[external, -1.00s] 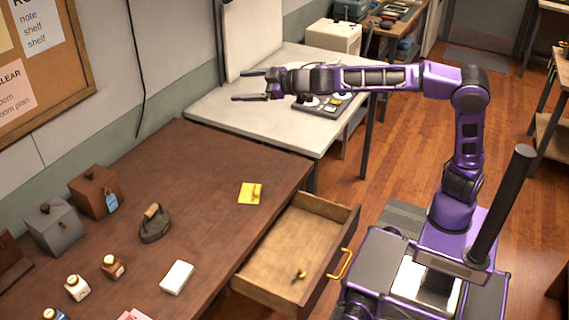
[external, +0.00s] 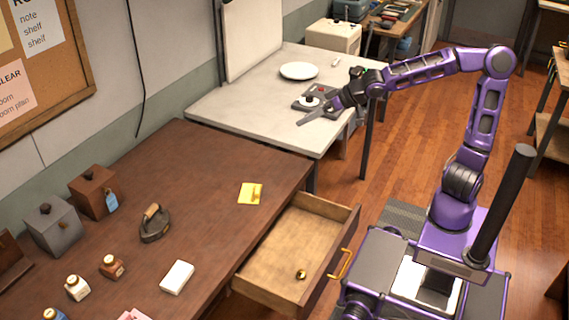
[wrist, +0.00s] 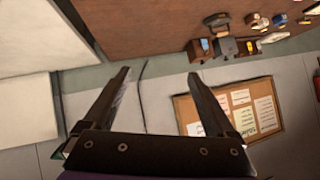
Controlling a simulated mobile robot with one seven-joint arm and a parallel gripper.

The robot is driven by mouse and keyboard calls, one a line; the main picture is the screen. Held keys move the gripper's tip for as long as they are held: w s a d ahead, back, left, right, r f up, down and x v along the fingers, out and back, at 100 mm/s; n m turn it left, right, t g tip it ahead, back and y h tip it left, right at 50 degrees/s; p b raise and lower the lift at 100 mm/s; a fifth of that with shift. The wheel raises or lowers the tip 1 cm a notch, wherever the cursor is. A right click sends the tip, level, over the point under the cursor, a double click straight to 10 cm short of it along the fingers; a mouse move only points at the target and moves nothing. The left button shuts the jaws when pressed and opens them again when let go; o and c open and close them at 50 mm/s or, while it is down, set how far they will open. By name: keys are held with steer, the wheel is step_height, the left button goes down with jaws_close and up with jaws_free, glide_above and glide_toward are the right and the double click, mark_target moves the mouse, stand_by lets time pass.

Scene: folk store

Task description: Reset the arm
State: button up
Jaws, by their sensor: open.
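My gripper (external: 322,109) is in the air in front of the white table (external: 215,103) in the external view, with the purple arm raised and bent behind it. In the wrist view my gripper (wrist: 158,80) shows two dark fingers spread wide with nothing between them. Beyond the fingers I see the grey wall and a cork board (wrist: 226,110).
The wooden desk (external: 190,165) stands at left with an open drawer (external: 290,245) holding a small brass-coloured object (external: 301,274). An iron (external: 155,224), boxes and bottles stand on the desk. A plate (external: 299,71) and a dark device (external: 309,100) are on the white table.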

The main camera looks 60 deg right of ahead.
steer(key=s+d+g+h+p, duration=0.1)
steer(key=s+d+g+p, duration=0.1)
steer(key=s, duration=1)
steer(key=s+d+g+h+p, duration=0.2)
steer(key=s+d, duration=0.2)
steer(key=s, duration=0.9)
steer(key=shift+g+h, duration=0.3)
step_height(320, 180, down, 9)
steer(key=b, duration=0.9)
steer(key=shift+f, duration=0.15)
